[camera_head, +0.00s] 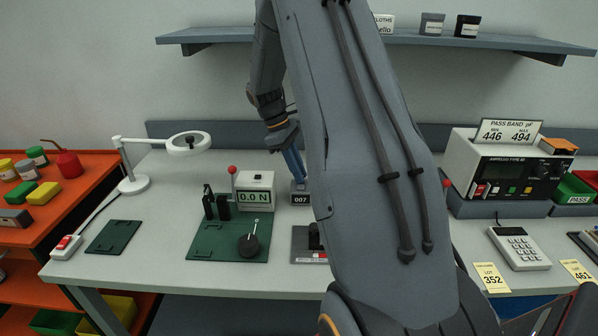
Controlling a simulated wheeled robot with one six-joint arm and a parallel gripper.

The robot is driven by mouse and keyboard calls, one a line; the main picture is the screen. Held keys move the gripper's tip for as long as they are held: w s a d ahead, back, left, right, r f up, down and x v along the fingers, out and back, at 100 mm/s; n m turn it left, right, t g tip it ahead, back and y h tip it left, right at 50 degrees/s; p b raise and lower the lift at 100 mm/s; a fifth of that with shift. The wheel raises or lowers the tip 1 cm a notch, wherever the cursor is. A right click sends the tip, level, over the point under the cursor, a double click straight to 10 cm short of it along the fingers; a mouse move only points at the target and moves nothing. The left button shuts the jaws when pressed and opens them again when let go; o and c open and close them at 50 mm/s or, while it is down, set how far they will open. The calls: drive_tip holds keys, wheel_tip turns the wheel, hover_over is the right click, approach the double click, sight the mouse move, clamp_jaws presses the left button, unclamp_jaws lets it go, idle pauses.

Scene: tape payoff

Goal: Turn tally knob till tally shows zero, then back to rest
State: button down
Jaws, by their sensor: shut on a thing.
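The tally (300,198) is a small dark box with a light display reading 007. It stands on the bench just right of the force gauge, and part of it is hidden by my arm. My gripper (297,178) reaches down from above, its blue fingers at the top of the tally. The fingers are shut on the tally knob, which is too small and covered to see clearly.
A lamp magnifier (135,182) is further left. A meter (510,170) and a calculator (519,247) stand at right. My arm hides the bench's middle.

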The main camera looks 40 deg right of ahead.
idle(0.4)
drive_tip(key=c, duration=1.7)
unclamp_jaws()
drive_tip(key=shift+s, duration=0.1)
drive_tip(key=shift+a, duration=0.1)
drive_tip(key=shift+a+r+p, duration=0.15)
drive_tip(key=shift+r+p, duration=0.2)
drive_tip(key=shift+r, duration=0.1)
drive_tip(key=p+v, duration=0.1)
drive_tip(key=v, duration=0.1)
drive_tip(key=p+v, duration=0.1)
drive_tip(key=v, duration=0.1)
drive_tip(key=p+v, duration=0.2)
drive_tip(key=v, duration=0.1)
drive_tip(key=shift+w+d, duration=0.25)
drive_tip(key=shift+a, duration=0.1)
